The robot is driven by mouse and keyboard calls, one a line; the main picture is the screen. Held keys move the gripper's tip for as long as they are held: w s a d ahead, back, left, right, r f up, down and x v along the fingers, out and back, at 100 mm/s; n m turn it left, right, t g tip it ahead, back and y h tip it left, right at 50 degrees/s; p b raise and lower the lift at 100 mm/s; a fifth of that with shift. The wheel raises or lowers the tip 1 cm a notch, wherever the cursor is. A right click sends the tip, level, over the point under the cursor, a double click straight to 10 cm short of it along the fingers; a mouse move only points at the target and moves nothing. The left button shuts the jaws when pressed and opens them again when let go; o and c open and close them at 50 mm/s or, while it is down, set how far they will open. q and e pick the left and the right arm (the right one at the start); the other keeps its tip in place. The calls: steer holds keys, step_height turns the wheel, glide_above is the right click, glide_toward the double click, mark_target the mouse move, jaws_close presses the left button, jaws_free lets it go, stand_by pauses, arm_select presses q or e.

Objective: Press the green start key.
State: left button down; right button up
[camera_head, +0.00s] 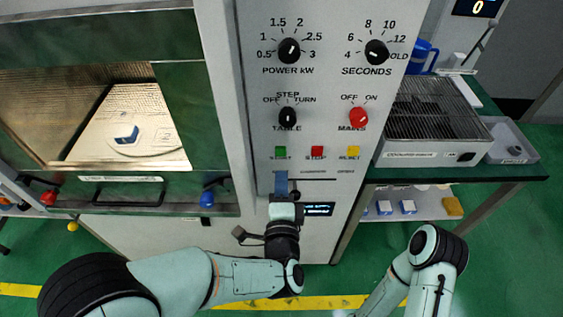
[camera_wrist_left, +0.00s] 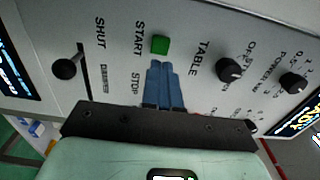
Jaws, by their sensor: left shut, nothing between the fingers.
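The green start key (camera_head: 280,153) is a small square on the light grey control panel (camera_head: 262,110), above the START label. In the left wrist view the green key (camera_wrist_left: 160,45) is in plain sight. My left gripper (camera_head: 281,174) is in front of the panel, just below the key in the head view. Its blue fingers (camera_wrist_left: 163,66) are shut together and empty, their tips close beside the key in the wrist view. I cannot tell how far they are from the panel. My right arm shows at the lower right, its gripper out of view.
A red stop key (camera_head: 317,153) and a yellow reset key (camera_head: 353,153) are to the right. Knobs, including the black table knob (camera_head: 287,117) and red mains knob (camera_head: 358,117), sit above. The chamber door (camera_head: 140,190) is at left, a side table (camera_head: 515,178) at right.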

mark_target(281, 153)
arm_select(q)
steer(key=w, duration=0.6)
